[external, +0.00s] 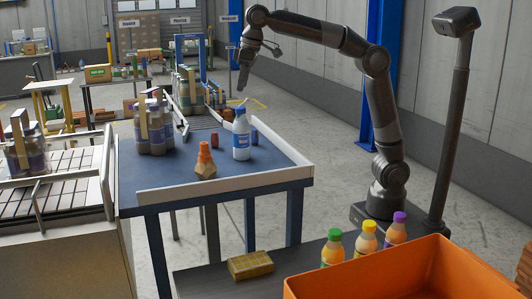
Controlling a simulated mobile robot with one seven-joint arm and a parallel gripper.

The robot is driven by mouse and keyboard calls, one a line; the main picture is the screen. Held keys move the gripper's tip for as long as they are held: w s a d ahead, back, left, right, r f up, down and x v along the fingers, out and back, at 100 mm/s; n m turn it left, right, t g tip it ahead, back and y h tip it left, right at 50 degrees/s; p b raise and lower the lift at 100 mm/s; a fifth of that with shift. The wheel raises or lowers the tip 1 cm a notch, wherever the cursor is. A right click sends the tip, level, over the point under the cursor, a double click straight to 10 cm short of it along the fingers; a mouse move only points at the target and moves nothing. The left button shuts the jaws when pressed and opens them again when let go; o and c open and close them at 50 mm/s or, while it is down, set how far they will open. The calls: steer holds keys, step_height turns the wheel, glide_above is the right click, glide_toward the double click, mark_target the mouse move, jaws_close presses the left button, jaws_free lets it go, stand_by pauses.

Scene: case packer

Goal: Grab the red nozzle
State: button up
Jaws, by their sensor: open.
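A small red piece (215,141), which looks like the red nozzle, stands on the blue table (140,172) left of a white bottle with a blue cap (241,140). It is too small to make out its shape. A brown faceted object with an orange, nozzle-like top (205,162) stands nearer the front rim. My gripper (242,86) is open and empty, pointing down above and behind the bottle, apart from everything on the table. The fingers look narrow from this side.
A small dark blue piece (254,136) stands right of the white bottle. A banded bottle pack (153,128) stands at the table's back left. A pale raised rim (225,184) borders the front. Capped bottles (367,238) and an orange crate (400,278) are at the lower right.

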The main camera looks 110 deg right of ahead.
steer(key=w+d+f+m+g, duration=0.1)
steer(key=w+d+f+m, duration=0.1)
steer(key=w+d+f, duration=0.35)
glide_above(215, 137)
steer(key=d, duration=0.1)
steer(key=f, duration=0.6)
steer(key=s+f, duration=0.1)
steer(key=f, duration=0.2)
steer(key=shift+f, duration=0.15)
steer(key=shift+w+a+f, duration=0.1)
steer(key=shift+w+f, duration=0.15)
steer(key=shift+f, duration=1.15)
steer(key=shift+w+a+f, duration=0.1)
steer(key=shift+w+f, duration=0.1)
steer(key=shift+f, duration=1.15)
steer(key=c, duration=1.1)
